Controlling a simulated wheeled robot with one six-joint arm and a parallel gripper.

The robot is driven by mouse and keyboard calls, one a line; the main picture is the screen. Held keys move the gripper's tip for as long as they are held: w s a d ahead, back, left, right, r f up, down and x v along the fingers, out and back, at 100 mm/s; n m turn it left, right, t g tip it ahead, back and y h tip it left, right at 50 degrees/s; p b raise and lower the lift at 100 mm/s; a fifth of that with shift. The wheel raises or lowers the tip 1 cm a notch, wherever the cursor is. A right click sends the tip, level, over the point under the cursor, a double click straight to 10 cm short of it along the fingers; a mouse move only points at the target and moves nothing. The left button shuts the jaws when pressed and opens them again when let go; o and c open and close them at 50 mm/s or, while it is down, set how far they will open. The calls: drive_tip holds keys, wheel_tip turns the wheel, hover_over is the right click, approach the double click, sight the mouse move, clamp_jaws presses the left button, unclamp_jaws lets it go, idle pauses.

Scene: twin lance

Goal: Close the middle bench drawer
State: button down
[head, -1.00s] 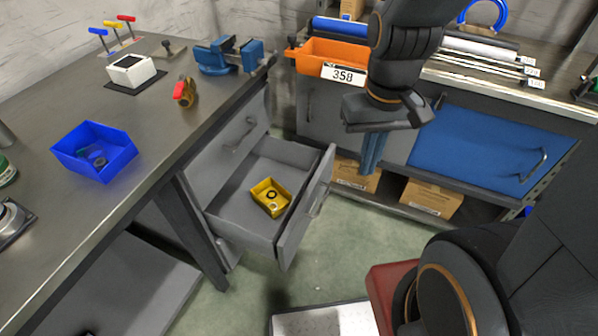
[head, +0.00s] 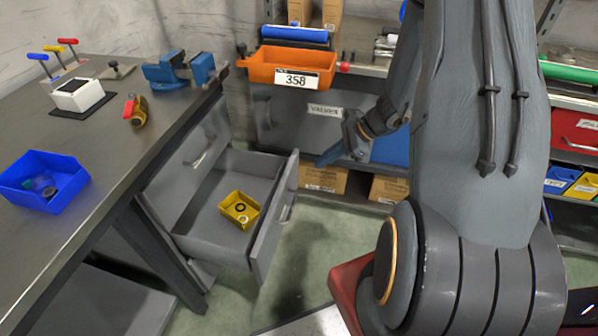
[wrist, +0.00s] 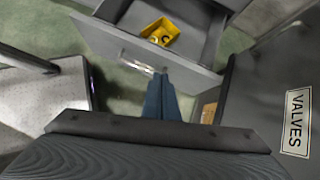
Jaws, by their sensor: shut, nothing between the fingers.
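The middle bench drawer (head: 263,235) is pulled out from under the bench on the left, and a small yellow bin (head: 233,203) with small parts sits inside it. Its grey front panel carries a bar handle (head: 285,213). My gripper (head: 321,162) is shut and empty, just right of the far end of the drawer front. A narrow gap shows there in the head view. In the wrist view, my blue fingertips (wrist: 160,82) point at the drawer front (wrist: 125,45), beside its handle (wrist: 137,65). I cannot tell whether they touch.
A closed drawer front (head: 195,150) sits above the open drawer. The bench top (head: 100,130) holds a blue bin (head: 45,190) and a vise (head: 180,72). A grey cabinet labelled VALVES (head: 300,118) stands behind my gripper. Open floor (head: 325,235) lies in front of the drawer.

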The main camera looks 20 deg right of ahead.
drive_tip(key=w+d+f+m+t, duration=0.2)
drive_tip(key=d+f+m, duration=0.1)
drive_tip(key=d+f, duration=0.1)
drive_tip(key=p, duration=0.2)
approach(290, 175)
drive_tip(key=x, duration=0.5)
drive_tip(key=shift+d+f, duration=0.2)
drive_tip(key=shift+f, duration=0.1)
drive_tip(key=shift+w+a, duration=0.15)
drive_tip(key=shift+a, duration=0.1)
drive_tip(key=shift+w, duration=0.1)
